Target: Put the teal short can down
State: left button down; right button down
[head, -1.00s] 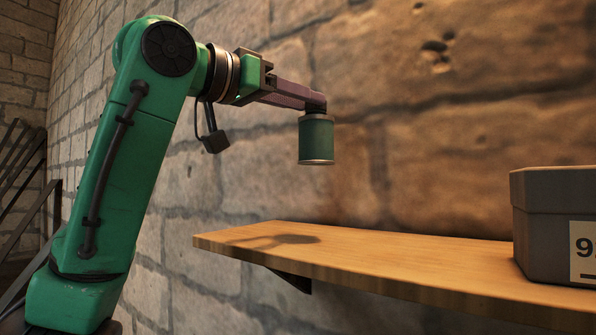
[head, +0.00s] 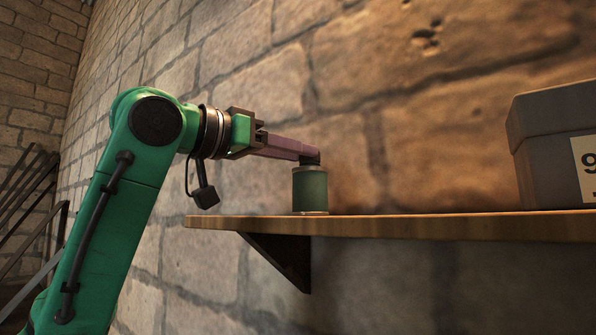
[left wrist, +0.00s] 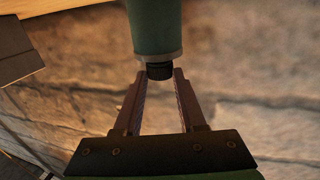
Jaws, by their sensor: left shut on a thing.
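The teal short can (head: 310,190) is upright, with a pale rim at its base and a dark knob on top. Its base is level with the top of the wooden shelf (head: 420,226); I cannot tell whether it touches. My left gripper (head: 314,157) comes in from the left and is shut on the knob at the can's top. In the left wrist view the can (left wrist: 155,25) extends away from the gripper (left wrist: 159,76), its dark knob between the fingertips. My right gripper is not in view.
A grey lidded box (head: 545,140) with a white label stands on the shelf at the right. The shelf between can and box is clear. A stone wall (head: 420,130) rises behind, and a dark bracket (head: 285,260) supports the shelf from below.

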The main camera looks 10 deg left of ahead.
pick_arm(q)
jog(key=c, duration=0.8)
grip_release()
jog(key=shift+w+d, duration=0.1)
jog(key=shift+w, duration=0.1)
jog(key=shift+c, duration=0.2)
jog(key=o, duration=0.4)
jog(key=shift+s+r, duration=0.1)
jog(key=b+v, duration=0.3)
jog(key=v, duration=0.9)
jog(key=shift+s+r+b, duration=0.1)
jog(key=shift+s+b, duration=0.1)
jog(key=shift+b, duration=0.1)
jog(key=shift+s+a, duration=0.15)
jog(key=shift+a, duration=0.05)
